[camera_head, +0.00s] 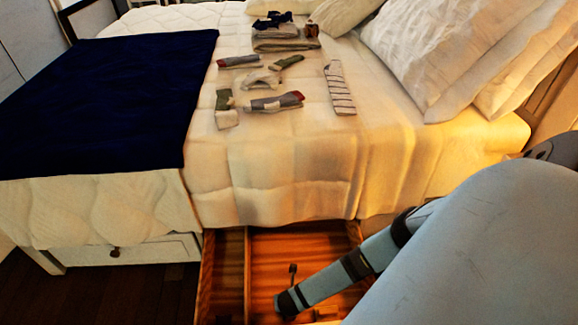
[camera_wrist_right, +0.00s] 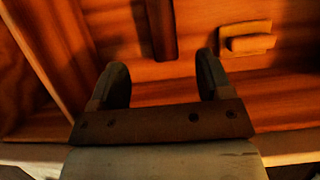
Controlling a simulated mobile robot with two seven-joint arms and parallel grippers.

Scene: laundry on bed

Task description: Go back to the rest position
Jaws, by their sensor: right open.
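My right arm comes in from the right in the head view and reaches down to the open wooden drawer (camera_head: 225,270) under the bed. My right gripper (camera_head: 287,297) is at the front part of the drawer, over its inside. The right wrist view shows the same gripper (camera_wrist_right: 164,80) with its two fingers wide apart and nothing between them. The reddish wooden drawer bottom (camera_wrist_right: 215,75) lies beyond the fingers. My left gripper is not in view. The right arm hides the right part of the drawer.
The bed holds a dark blue blanket (camera_head: 110,95), several socks such as a striped one (camera_head: 339,90), folded clothes (camera_head: 285,40) and pillows (camera_head: 450,50). A shut white drawer (camera_head: 130,250) is at the left. A small wooden block (camera_wrist_right: 248,42) lies in the open drawer.

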